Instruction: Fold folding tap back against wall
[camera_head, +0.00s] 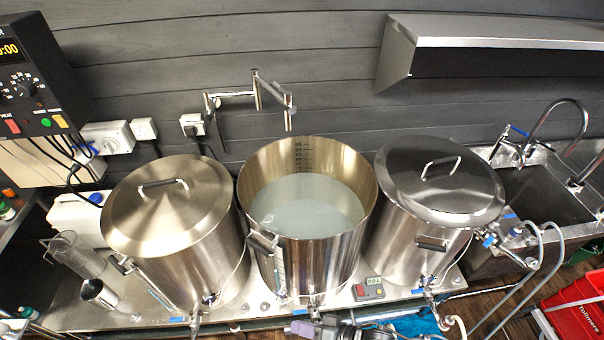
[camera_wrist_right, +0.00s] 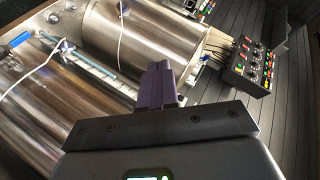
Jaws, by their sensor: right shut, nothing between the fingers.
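The folding tap (camera_head: 236,94) is a chrome jointed pipe on the dark plank wall, in the head view. Its first arm runs right from the wall mount to an upright joint. Its second arm runs on right to a short spout pointing down, just behind and above the rear rim of the open middle pot. My right gripper (camera_head: 299,328) is at the bottom edge of the head view, in front of the middle pot and far from the tap. In the right wrist view its purple fingers (camera_wrist_right: 158,84) are together and empty. The left gripper is out of view.
The open middle pot (camera_head: 258,180) holds cloudy liquid. Lidded pots stand left (camera_head: 172,215) and right (camera_head: 440,190) of it. A steel hood (camera_head: 490,38) juts out at upper right, and a control box (camera_head: 32,85) hangs at upper left. The wall around the tap is mostly clear.

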